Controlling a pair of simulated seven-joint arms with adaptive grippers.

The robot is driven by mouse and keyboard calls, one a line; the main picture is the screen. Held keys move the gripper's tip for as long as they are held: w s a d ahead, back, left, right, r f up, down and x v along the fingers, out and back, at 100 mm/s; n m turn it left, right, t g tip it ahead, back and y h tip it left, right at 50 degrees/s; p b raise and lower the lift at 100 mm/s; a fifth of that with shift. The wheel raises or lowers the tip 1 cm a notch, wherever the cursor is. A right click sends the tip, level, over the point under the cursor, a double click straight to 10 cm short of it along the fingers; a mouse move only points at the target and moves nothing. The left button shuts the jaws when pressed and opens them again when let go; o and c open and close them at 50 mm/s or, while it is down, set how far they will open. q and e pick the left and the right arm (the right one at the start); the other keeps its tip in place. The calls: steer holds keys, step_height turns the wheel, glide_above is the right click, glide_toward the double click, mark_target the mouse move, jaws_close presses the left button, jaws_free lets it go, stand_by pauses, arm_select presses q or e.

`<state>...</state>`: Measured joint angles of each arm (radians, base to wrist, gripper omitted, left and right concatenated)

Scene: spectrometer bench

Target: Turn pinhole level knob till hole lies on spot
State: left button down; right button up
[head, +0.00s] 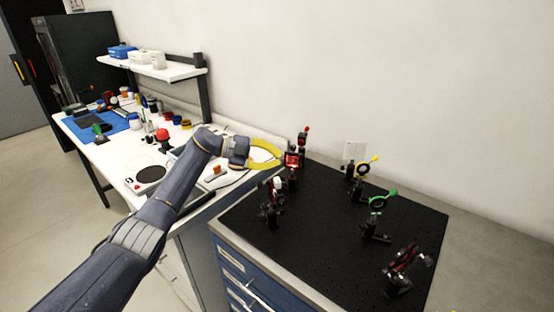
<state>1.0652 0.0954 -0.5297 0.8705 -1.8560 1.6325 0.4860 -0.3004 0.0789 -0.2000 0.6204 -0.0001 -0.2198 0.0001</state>
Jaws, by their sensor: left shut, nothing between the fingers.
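A black optical breadboard (325,225) carries several small mounts on posts. One mount with red parts (292,159) stands at its far left corner. My left gripper (282,154), with yellow fingers, is shut and empty beside the red mount. My right gripper is out of view.
A white side bench (118,178) at the left holds a blue mat (100,127), several small items and a round-plated device (150,175). A shelf (165,70) with boxes stands above it. A wall runs behind the breadboard, whose middle is mostly clear.

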arm_select(q)
steer(key=shift+f, duration=0.1)
stand_by(0.5)
steer(key=shift+m+t+h, duration=0.5)
steer(key=shift+m+h, duration=0.4)
steer(key=shift+m, duration=1.3)
steer(key=c, duration=1.4)
jaws_free()
steer(key=shift+o, duration=0.2)
steer(key=shift+a, duration=0.1)
steer(key=a, duration=1.1)
steer(key=shift+s+a+r, duration=0.2)
steer(key=shift+a+r, duration=0.2)
steer(key=shift+r, duration=0.05)
steer(key=shift+a, duration=0.1)
